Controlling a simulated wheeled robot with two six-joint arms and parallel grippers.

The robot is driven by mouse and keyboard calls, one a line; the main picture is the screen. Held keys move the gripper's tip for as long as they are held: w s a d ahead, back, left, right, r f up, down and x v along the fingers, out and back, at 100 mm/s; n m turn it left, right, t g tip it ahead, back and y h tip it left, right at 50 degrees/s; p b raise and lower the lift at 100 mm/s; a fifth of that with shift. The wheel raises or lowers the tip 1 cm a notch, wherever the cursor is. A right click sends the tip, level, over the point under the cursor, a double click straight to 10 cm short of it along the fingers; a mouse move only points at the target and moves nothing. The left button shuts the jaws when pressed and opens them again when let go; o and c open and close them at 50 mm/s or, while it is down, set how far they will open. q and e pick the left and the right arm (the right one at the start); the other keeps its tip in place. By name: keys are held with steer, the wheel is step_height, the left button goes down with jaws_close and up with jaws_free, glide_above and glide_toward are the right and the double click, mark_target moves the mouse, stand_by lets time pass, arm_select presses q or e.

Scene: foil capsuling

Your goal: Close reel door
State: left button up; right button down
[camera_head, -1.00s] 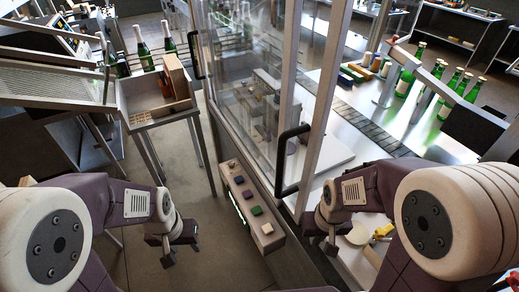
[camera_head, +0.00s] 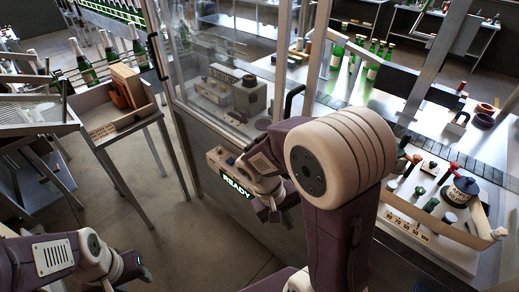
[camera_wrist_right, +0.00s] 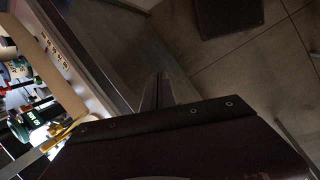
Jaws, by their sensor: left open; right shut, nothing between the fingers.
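A glass-panelled door (camera_head: 215,50) of the machine cabinet stands upright in the middle of the head view. A black handle (camera_head: 293,98) shows at its right side, partly hidden behind my right arm. I cannot tell whether this is the reel door, or whether it is fully shut. My right gripper (camera_head: 271,211) is shut and empty, low in front of the cabinet and below the handle. Its fingers are together in the right wrist view (camera_wrist_right: 158,92), above the floor beside a grey panel. My left gripper (camera_head: 128,268) is open and empty at the lower left, away from the cabinet.
A control box with a READY display (camera_head: 237,185) is beside my right gripper. A wooden-topped stand (camera_head: 105,122) and green bottles (camera_head: 82,62) are left. A tool tray (camera_head: 405,228) and more bottles (camera_head: 374,65) are on the right bench.

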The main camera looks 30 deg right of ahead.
steer(key=w+d+r+h, duration=0.7)
steer(key=w+r+h, duration=0.1)
steer(key=w, duration=0.2)
steer(key=w+a+r+n+t+h, duration=0.2)
steer(key=w+a+n+t+h, duration=0.3)
steer(key=w+a+t, duration=0.55)
arm_select(q)
steer(key=shift+w+d+r+p, duration=0.1)
steer(key=shift+d+r+p, duration=0.1)
steer(key=shift+r+p, duration=1.25)
steer(key=shift+w+d+r+p, duration=0.1)
steer(key=shift+d+r+p, duration=0.1)
steer(key=shift+r+p, duration=1.25)
arm_select(e)
steer(key=d+g, duration=0.2)
steer(key=d, duration=0.7)
